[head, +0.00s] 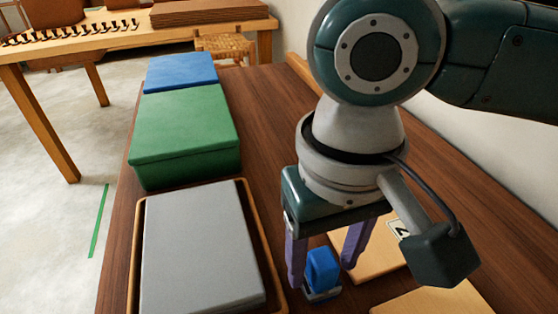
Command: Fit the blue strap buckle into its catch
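The blue buckle (322,268) is a small block near the bottom middle of the head view, on the brown wooden table. Under it is a small darker base with a pale edge (323,295); I cannot tell whether this is the catch or part of the buckle. My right gripper (322,276) is above it, pointing down, with its two purple fingers apart on either side of the buckle. Gaps show between the fingers and the blue block. My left gripper is not in view.
A grey block in a wooden tray (139,250) lies to the left, with a green box (185,125) and a blue box (180,70) behind. Light wooden boards (370,262) lie to the right, one with a printed label. Table behind the gripper is clear.

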